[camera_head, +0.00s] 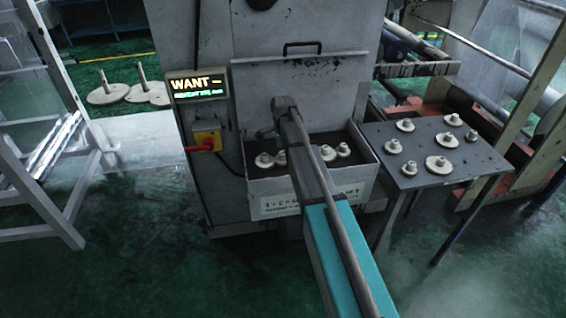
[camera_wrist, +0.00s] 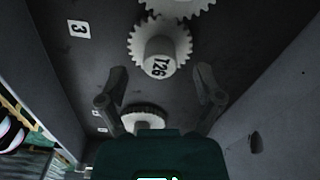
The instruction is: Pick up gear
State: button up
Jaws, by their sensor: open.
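In the wrist view, my gripper (camera_wrist: 160,74) is open, with one finger on each side. A pale toothed gear with a raised hub marked 126 (camera_wrist: 160,55) lies just beyond the fingertips, roughly centred between them. A second gear (camera_wrist: 143,117) sits nearer, partly hidden by my gripper body. A third gear (camera_wrist: 182,7) is cut off by the top edge. In the head view, my arm reaches over a grey bin on the machine, and my gripper (camera_head: 267,132) hangs at its back. Pale gears (camera_head: 327,153) show in the bin on both sides of my arm.
The bin's front wall (camera_head: 283,200) and side walls (camera_wrist: 285,95) stand around the gears. A grey table (camera_head: 408,172) with several more gears stands to the right. A sign reading WANT (camera_head: 197,85) and a red-handled switch (camera_head: 203,143) are left of the bin.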

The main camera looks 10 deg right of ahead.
jog(key=shift+f+b, duration=0.85)
jog(key=shift+f, duration=0.3)
jog(key=shift+c, duration=0.2)
grip_shut()
jog(key=shift+r, duration=0.2)
notch_tip(320, 180, up, 2)
jog(key=p, duration=0.2)
jog(key=shift+r+p, duration=0.1)
jog(key=shift+p, duration=0.25)
jog(key=s+a+r+p, duration=0.2)
jog(key=s+r+p, duration=0.8)
jog(key=s, duration=0.3)
jog(key=shift+s+a+r, duration=0.25)
jog(key=shift+s+a, duration=0.1)
jog(key=shift+s, duration=0.05)
